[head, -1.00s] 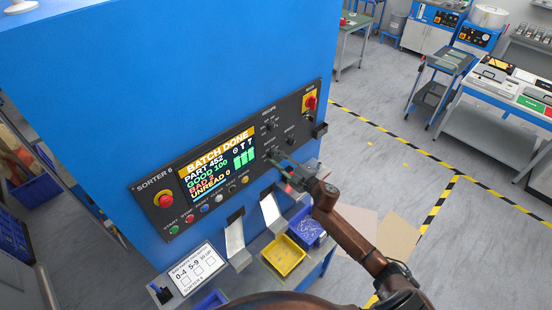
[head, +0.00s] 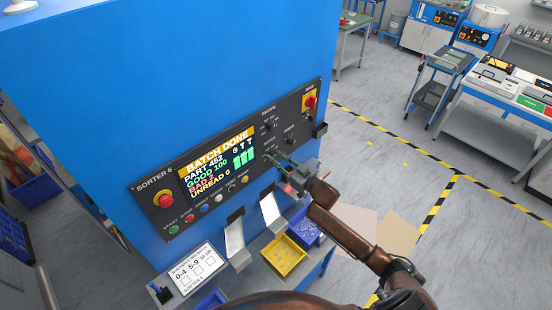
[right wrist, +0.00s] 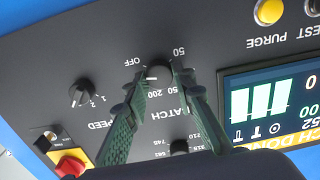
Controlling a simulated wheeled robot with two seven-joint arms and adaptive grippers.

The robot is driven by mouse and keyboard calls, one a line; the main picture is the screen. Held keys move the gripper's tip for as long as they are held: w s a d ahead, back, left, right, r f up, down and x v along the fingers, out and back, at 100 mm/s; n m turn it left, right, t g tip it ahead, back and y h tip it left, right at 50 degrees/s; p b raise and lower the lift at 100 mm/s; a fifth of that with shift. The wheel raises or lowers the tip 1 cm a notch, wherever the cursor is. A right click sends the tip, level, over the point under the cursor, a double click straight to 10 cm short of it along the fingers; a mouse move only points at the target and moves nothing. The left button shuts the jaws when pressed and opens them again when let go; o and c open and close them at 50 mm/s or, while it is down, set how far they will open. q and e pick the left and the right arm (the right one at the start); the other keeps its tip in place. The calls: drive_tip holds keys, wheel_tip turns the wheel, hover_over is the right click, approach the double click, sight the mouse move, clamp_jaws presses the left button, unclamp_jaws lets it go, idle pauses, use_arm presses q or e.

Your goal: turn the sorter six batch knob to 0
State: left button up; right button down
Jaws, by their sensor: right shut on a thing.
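The sorter six panel (head: 150,196) is dark, on the front of a tall blue cabinet. In the right wrist view the batch knob (right wrist: 158,74) is small, dark and round, with a white mark on its left side, toward the OFF label. Labels including 50 and 200 also ring it. My right gripper (right wrist: 158,78) has its two green fingers shut on the knob, one on each side. In the head view my right gripper (head: 277,160) reaches the panel right of the screen and hides the knob. My left gripper is out of view.
The speed knob (right wrist: 82,93) and another knob (right wrist: 179,147) sit close to the fingers. A lit screen (head: 217,163) reads BATCH DONE. A red stop button (head: 164,200) is at the panel's left. Below are chutes and a yellow bin (head: 283,257).

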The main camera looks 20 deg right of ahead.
drive_tip(key=shift+f+m, duration=0.15)
drive_tip(key=shift+m, duration=2.05)
drive_tip(key=c, duration=1.6)
unclamp_jaws()
drive_tip(key=v, duration=1.2)
drive_tip(key=shift+d, duration=0.1)
